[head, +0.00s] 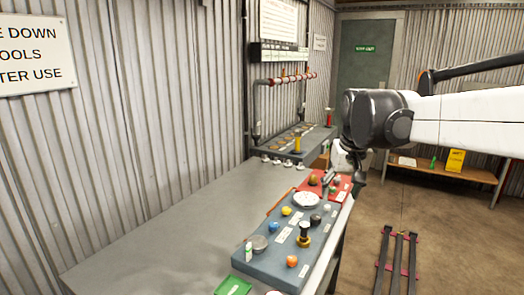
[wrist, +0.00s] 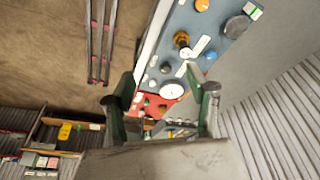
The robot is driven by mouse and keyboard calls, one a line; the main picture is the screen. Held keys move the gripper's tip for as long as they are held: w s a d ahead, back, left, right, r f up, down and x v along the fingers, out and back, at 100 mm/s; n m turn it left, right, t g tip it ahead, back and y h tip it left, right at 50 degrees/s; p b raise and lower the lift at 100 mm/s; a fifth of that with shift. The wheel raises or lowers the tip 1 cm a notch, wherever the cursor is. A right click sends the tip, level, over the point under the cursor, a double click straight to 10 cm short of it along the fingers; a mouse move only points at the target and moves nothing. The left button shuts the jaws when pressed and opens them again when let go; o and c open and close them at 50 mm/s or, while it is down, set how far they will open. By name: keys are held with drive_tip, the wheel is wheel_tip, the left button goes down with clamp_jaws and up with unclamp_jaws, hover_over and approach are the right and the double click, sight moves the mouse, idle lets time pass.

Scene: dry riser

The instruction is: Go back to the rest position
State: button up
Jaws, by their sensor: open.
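My gripper (head: 344,184) hangs above the far right part of the bench, over the end of the red panel (head: 340,190). In the wrist view, my gripper (wrist: 162,78) shows two green-and-grey fingers spread apart with nothing between them. Beyond and below the fingers lie the red panel (wrist: 128,101) and the blue-grey panel (wrist: 215,22), with a white round dial (wrist: 172,91). The dial (head: 306,200) also shows in the head view, left of my gripper. My gripper appears clear of the panels, though its exact height is hard to tell.
The grey bench (head: 165,230) is clear at the left. Small knobs, such as an orange one (head: 292,261), stand on the blue-grey panel. A pipe (head: 290,79) runs along the corrugated wall. Dark rails (head: 398,262) lie on the floor; a wooden bench (head: 480,173) stands behind.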

drive_tip(key=s+f+t, duration=0.2)
drive_tip(key=s+f, duration=0.2)
drive_tip(key=s, duration=0.8)
drive_tip(key=s+f+t, duration=0.1)
drive_tip(key=s+f, duration=0.4)
drive_tip(key=s, duration=0.8)
drive_tip(key=shift+f+t, duration=0.3)
drive_tip(key=shift+t, duration=0.1)
